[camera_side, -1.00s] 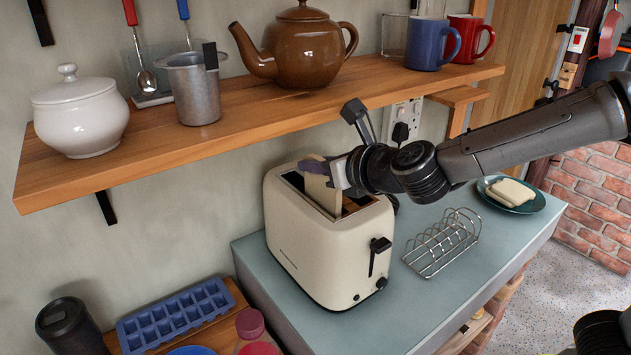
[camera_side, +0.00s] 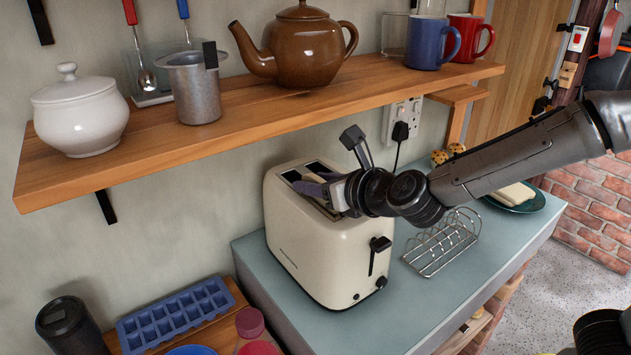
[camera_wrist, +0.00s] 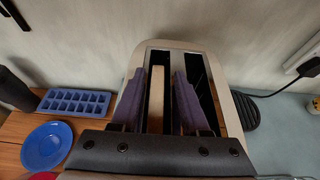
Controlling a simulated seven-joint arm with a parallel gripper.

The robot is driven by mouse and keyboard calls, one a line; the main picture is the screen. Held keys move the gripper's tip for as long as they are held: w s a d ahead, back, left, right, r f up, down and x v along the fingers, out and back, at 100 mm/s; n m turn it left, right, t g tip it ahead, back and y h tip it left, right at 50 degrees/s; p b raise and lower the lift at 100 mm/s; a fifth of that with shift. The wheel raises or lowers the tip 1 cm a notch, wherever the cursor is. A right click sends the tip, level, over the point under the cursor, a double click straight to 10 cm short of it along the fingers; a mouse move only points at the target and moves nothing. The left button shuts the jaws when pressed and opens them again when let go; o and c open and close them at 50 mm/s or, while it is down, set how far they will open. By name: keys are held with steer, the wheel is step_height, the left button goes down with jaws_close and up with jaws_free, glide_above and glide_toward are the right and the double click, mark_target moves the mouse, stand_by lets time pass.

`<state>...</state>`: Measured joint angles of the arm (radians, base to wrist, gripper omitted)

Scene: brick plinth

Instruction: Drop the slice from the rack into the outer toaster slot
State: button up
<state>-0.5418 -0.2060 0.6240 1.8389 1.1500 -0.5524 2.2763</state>
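The cream toaster (camera_side: 315,250) stands on the blue-grey counter with two long slots in its top. The slice (camera_wrist: 156,98) shows in the wrist view as a pale upright strip in the left-hand slot. In the side view it is hidden by my gripper and the toaster. My gripper (camera_wrist: 160,85) is low over the toaster top, with one purple finger on each side of the slice. A dark gap shows between the slice and the right finger, so the fingers look open. My gripper also shows in the side view (camera_side: 312,190). The wire rack (camera_side: 442,243) is empty.
A wooden shelf (camera_side: 240,115) with a teapot (camera_side: 300,45), mugs and pots runs above and behind the toaster. A plate (camera_side: 515,202) with bread lies right of the rack. A blue ice tray (camera_side: 175,315) is lower left. A plugged cord hangs behind the toaster.

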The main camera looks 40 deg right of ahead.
steer(key=shift+r, duration=0.15)
steer(key=v, duration=1.2)
steer(key=shift+w+r+n, duration=0.1)
steer(key=shift+r+n, duration=0.25)
steer(key=shift+n, duration=0.25)
steer(key=s+d+f+n+g, duration=0.4)
steer(key=s+d+n, duration=0.4)
steer(key=n, duration=0.9)
steer(key=s+d+f+n+g, duration=0.3)
steer(key=s+d+n, duration=0.5)
steer(key=n, duration=0.9)
steer(key=s+g, duration=0.1)
steer(key=s, duration=0.2)
steer(key=shift+s+f+n, duration=0.25)
steer(key=shift+f+n, duration=0.15)
steer(key=shift+a, duration=0.1)
